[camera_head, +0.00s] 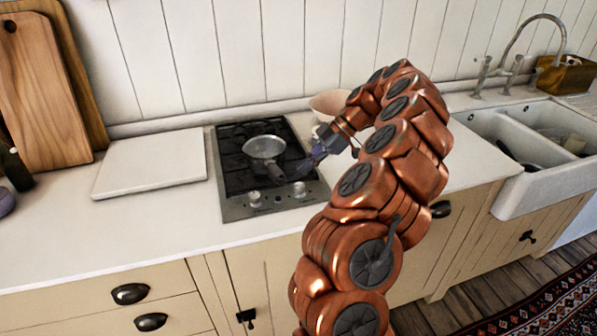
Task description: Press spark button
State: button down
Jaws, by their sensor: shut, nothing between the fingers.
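The gas hob (240,208) is set in the white counter, with two knobs on its steel front strip. A small dark spot (278,198) shows between the knobs; I cannot tell for sure that it is the spark button. A grey saucepan (264,148) stands on the hob, its dark handle toward the front. My gripper (306,168) is at the hob's right side, above the right knob (299,188) and right of the pan handle. It looks shut and empty. I cannot tell whether it touches anything.
A white board (150,163) lies left of the hob. Wooden boards (40,90) lean on the wall at far left. A pinkish bowl (328,104) stands behind my arm. A white sink (540,180) with a tap is at right. The counter front is clear.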

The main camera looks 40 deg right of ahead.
aim_at(278, 198)
jog(key=shift+p+x, duration=0.45)
jog(key=shift+x, duration=0.75)
jog(key=shift+p+x, duration=1.15)
jog(key=shift+x, duration=2.2)
jog(key=shift+a, duration=0.1)
jog(key=shift+f+b, duration=0.15)
jog(key=shift+b, duration=0.35)
